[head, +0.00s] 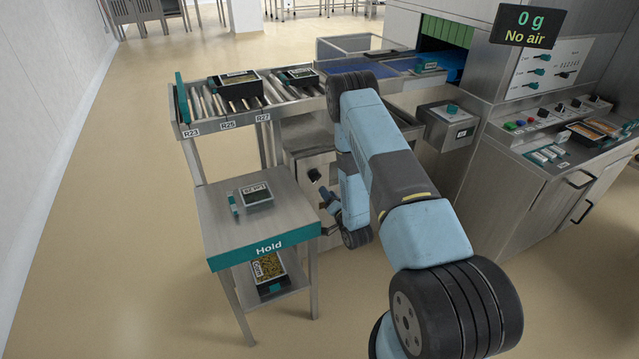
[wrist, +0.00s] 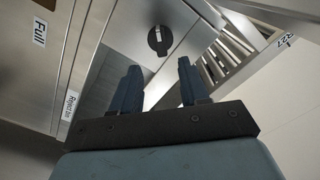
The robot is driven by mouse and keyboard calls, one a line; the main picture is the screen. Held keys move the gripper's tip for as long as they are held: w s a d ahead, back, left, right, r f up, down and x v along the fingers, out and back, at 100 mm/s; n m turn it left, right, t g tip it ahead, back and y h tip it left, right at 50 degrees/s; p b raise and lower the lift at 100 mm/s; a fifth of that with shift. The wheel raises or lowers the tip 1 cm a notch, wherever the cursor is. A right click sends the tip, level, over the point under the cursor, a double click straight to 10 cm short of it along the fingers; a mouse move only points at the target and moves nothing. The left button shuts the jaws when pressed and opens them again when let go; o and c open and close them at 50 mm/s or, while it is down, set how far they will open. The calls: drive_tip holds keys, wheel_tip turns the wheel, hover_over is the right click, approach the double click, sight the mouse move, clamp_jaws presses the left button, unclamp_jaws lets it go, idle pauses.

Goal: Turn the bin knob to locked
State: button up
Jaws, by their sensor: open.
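The bin knob (wrist: 159,40) is a round black knob with a pale mark, on a grey metal front in the wrist view. In the head view a small dark shape that looks like the knob (head: 314,174) shows on the bin front (head: 300,160) under the roller conveyor. My gripper (wrist: 161,85) is open, with two dark blue fingers spread apart and nothing between them. The knob lies beyond the fingertips, roughly in line with the gap, and the fingers appear apart from it. In the head view my gripper (head: 329,199) is low, just right of the Hold table.
The Hold table (head: 215,215) stands close left, bearing a tray (head: 256,195). The roller conveyor (head: 205,103) runs above the bin. Labels reading Full (wrist: 40,33) and Reject bin (wrist: 70,105) show in the wrist view. The sealer cabinet (head: 510,180) stands right; floor is open at far left.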

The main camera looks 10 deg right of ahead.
sight(318, 180)
drive_tip(key=w, duration=0.2)
drive_tip(key=w+a, duration=0.1)
drive_tip(key=w, duration=0.5)
drive_tip(key=shift+w+a, duration=0.1)
drive_tip(key=shift+a, duration=0.2)
clamp_jaws()
idle(0.3)
